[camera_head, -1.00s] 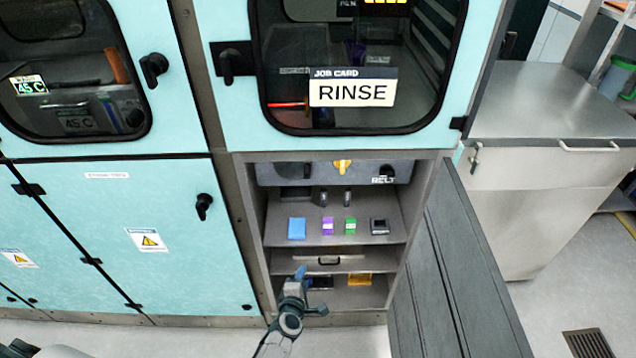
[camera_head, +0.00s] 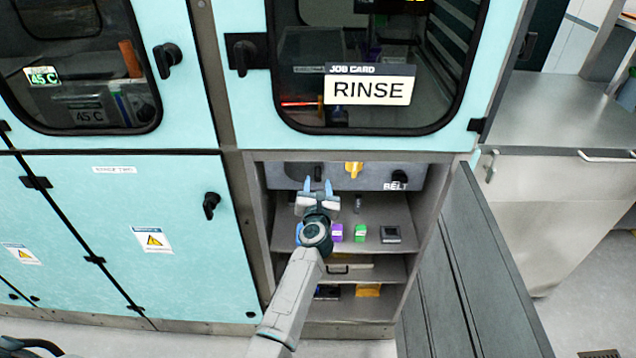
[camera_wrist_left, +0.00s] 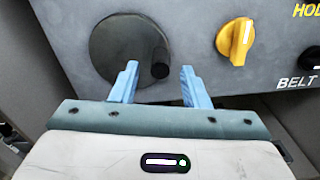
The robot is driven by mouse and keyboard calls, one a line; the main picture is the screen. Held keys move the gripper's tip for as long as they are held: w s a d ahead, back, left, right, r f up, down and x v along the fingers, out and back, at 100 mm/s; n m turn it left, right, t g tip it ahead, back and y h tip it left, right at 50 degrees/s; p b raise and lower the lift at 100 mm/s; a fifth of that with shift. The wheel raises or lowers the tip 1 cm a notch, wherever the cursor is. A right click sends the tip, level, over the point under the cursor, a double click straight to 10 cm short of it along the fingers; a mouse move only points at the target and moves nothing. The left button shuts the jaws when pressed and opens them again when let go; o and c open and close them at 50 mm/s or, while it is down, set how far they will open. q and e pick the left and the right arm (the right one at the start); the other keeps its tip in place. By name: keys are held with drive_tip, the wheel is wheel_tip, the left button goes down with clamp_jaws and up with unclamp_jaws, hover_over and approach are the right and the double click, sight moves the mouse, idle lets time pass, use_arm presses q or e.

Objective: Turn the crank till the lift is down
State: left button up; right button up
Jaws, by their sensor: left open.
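The crank (camera_wrist_left: 115,45) is a dark round disc with a short black knob (camera_wrist_left: 160,70) on the grey control panel in the left wrist view. In the head view it sits on the left part of the panel, just beyond my left gripper (camera_head: 318,184). In the left wrist view my left gripper (camera_wrist_left: 159,72) is open, its two blue fingers apart, and the knob shows between the fingertips. I cannot tell whether they touch it. I cannot make out the lift behind the dark window (camera_head: 370,60). My right gripper is not in view.
A yellow knob (camera_head: 354,169) marks the panel right of the crank. On the shelf below are a purple block (camera_head: 336,232), a green block (camera_head: 360,233) and a dark device (camera_head: 390,234). An open grey door (camera_head: 470,270) stands at right. A RINSE card (camera_head: 370,90) is on the window.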

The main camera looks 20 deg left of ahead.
sight(305, 174)
use_arm(q)
drive_tip(key=shift+b+x, duration=0.3)
drive_tip(key=shift+x, duration=0.75)
drive_tip(key=shift+w, duration=0.3)
clamp_jaws()
drive_tip(key=shift+f+m, duration=0.15)
drive_tip(key=shift+m, duration=0.25)
